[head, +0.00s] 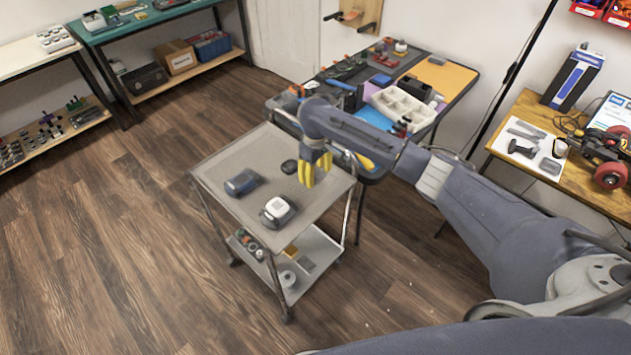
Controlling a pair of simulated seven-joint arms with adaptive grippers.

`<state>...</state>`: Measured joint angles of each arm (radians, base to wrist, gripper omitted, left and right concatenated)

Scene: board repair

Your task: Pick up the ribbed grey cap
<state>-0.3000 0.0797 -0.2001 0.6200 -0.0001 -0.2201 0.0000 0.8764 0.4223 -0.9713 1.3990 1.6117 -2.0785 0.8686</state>
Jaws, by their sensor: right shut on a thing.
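My right gripper (314,172) has yellow fingers and points down over the right part of the grey cart top (225,165). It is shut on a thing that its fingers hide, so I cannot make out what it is. I cannot pick out the ribbed grey cap for sure. A small flat black piece (289,167) lies just left of the fingers. A dark blue-grey block (242,182) and a black piece with a white top (277,210) lie further left and nearer on the cart. My left gripper is not in view.
Behind the cart stands a crowded workbench with a white divided tray (400,104) and an orange mat (443,77). A wooden table (505,130) with tools is at the right. The cart's lower shelf (318,250) holds small parts.

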